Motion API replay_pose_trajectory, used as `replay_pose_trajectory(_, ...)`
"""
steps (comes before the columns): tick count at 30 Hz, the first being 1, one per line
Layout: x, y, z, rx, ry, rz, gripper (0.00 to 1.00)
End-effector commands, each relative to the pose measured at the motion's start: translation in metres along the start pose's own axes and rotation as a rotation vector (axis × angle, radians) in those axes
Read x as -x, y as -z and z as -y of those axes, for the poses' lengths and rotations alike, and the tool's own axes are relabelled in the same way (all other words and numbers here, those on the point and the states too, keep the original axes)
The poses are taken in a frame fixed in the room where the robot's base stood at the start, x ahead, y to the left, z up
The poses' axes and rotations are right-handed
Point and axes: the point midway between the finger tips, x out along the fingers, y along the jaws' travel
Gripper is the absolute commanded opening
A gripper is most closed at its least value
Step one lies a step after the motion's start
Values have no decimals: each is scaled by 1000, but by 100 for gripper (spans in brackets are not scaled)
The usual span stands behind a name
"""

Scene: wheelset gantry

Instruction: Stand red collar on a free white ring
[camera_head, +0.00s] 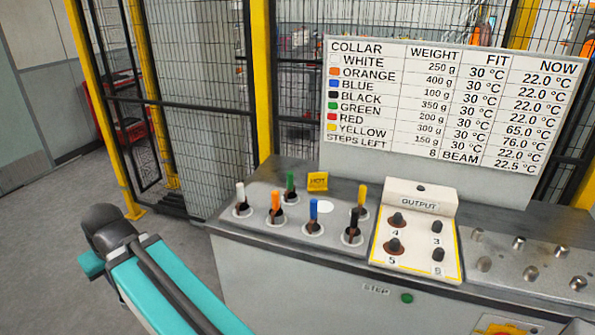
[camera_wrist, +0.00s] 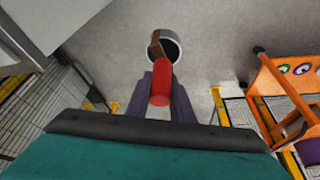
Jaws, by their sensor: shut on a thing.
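In the wrist view my gripper (camera_wrist: 160,95) is shut on the red collar (camera_wrist: 162,78). Its red stem lies between the fingers, and its round dark-mouthed end with a pale rim and brown strip points away from me. In the head view my teal arm shows at lower left, but my gripper and the red collar are not in view there. A bare white ring (camera_head: 326,206) lies on the bench (camera_head: 250,233), behind the blue collar (camera_head: 313,213). White (camera_head: 241,198), green (camera_head: 290,188), orange (camera_head: 275,205), black (camera_head: 353,228) and yellow (camera_head: 362,198) collars stand around it.
A yellow HOT sign (camera_head: 318,181) stands behind the collars. A white OUTPUT box (camera_head: 420,225) is to their right, then metal studs (camera_head: 519,243). The board (camera_head: 450,105) lists red at 300 g, fit 30 °C, now 76.0 °C, with 8 steps left. Open floor lies left.

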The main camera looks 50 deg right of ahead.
Motion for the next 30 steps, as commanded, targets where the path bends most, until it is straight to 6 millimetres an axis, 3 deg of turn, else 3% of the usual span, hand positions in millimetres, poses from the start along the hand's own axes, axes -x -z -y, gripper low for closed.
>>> replay_pose_trajectory(17, 1, 5, -11, -10, -5, -1, 0)
replay_pose_trajectory(23, 4, 17, -38, -29, -11, 1, 0)
replay_pose_trajectory(30, 10, 38, -97, -64, -26, 5, 0)
